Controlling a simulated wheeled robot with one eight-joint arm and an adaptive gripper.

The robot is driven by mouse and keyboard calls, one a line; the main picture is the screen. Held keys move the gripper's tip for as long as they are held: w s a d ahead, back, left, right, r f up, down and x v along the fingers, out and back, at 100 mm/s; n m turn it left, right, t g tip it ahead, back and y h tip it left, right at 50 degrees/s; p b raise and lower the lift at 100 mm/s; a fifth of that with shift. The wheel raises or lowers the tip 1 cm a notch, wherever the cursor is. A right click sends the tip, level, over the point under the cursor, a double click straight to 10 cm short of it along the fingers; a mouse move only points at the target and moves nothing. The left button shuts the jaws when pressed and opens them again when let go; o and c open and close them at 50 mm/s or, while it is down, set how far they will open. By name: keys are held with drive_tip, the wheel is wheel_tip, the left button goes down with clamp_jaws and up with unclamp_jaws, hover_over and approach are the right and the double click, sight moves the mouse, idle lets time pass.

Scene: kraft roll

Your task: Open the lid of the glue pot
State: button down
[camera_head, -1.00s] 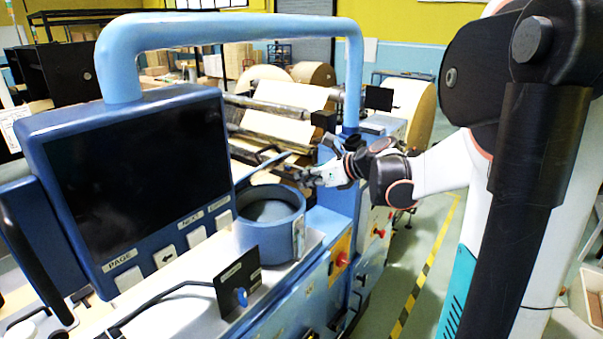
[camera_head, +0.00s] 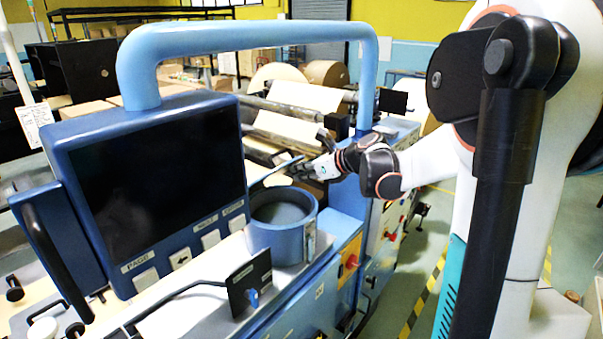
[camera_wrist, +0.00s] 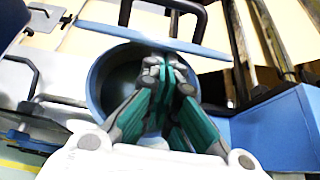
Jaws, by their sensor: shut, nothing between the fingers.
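The glue pot (camera_head: 284,230) is a blue round pot on the machine's ledge, right of the screen. Its mouth is uncovered and the grey inside shows; it is also in the wrist view (camera_wrist: 97,75). The lid (camera_head: 272,170) stands raised at the pot's far side, seen nearly edge-on. In the wrist view the lid (camera_wrist: 150,37) is a thin blue strip above the mouth, with a black handle behind it. My gripper (camera_head: 303,171) is shut and empty, at the far right of the pot. In the wrist view its fingertips (camera_wrist: 165,66) overlap the mouth, below the lid; contact is unclear.
A blue tubular frame (camera_head: 250,38) arches over the machine. The dark screen (camera_head: 150,190) stands left of the pot, and a small black panel (camera_head: 249,285) stands in front. Paper rolls (camera_head: 325,73) lie behind.

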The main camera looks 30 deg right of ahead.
drive_tip(key=w+r+g+p, duration=0.1)
drive_tip(key=w+r, duration=0.1)
drive_tip(key=w+a+r+g+h+p, duration=0.1)
drive_tip(key=r, duration=0.1)
drive_tip(key=w+a+r+g+p, duration=0.1)
drive_tip(key=w+r+p, duration=0.1)
drive_tip(key=shift+w+a+r+g, duration=0.1)
drive_tip(key=shift+w+r+g, duration=0.15)
drive_tip(key=shift+w+g, duration=0.05)
drive_tip(key=w+a+r, duration=0.2)
drive_tip(key=w+r, duration=0.1)
drive_tip(key=w, duration=0.5)
drive_tip(key=shift+w+a+r+h, duration=0.15)
drive_tip(key=shift+a+r+h, duration=0.15)
drive_tip(key=shift+a+r, duration=0.1)
